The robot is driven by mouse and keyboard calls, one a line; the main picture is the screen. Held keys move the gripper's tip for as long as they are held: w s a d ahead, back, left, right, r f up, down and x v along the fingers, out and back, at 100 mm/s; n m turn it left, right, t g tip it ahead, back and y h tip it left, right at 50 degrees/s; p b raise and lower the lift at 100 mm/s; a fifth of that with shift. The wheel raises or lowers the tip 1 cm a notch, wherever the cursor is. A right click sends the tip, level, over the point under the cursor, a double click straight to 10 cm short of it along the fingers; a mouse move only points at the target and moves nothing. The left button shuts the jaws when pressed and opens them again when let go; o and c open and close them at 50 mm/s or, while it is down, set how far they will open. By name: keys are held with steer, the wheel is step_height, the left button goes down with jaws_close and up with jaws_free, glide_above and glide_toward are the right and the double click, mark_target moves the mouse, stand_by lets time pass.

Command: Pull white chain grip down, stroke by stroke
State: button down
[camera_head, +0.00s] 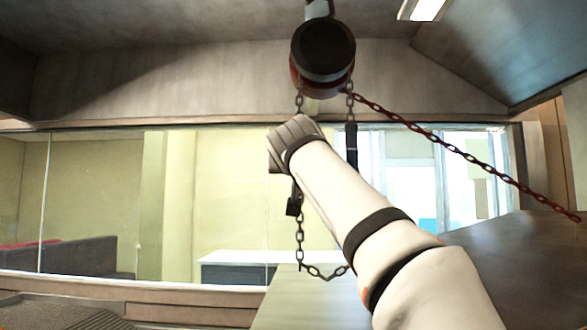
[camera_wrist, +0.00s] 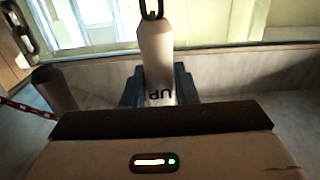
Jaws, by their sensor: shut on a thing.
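The white chain grip (camera_wrist: 156,50) stands in the middle of the wrist view, with "UP" printed upside down near its lower end. A dark chain link runs from its top. My gripper (camera_wrist: 160,88) is shut on it, with dark blue fingers on both sides. The chain hoist (camera_head: 322,58) hangs above my gripper.
A rusty red chain (camera_head: 440,143) slants down right from the hoist. A glass partition (camera_head: 225,195) stands behind. The left side is open.

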step_height(320, 180, up, 4)
steer(key=shift+f+p, duration=0.25)
steer(key=shift+p, duration=0.8)
steer(key=shift+f, duration=0.1)
step_height(320, 180, down, 18)
steer(key=b, duration=1.7)
steer(key=shift+r, duration=0.25)
step_height(320, 180, up, 18)
steer(key=p, duration=1.6)
steer(key=shift+f+p, duration=0.15)
steer(key=shift+p, duration=0.2)
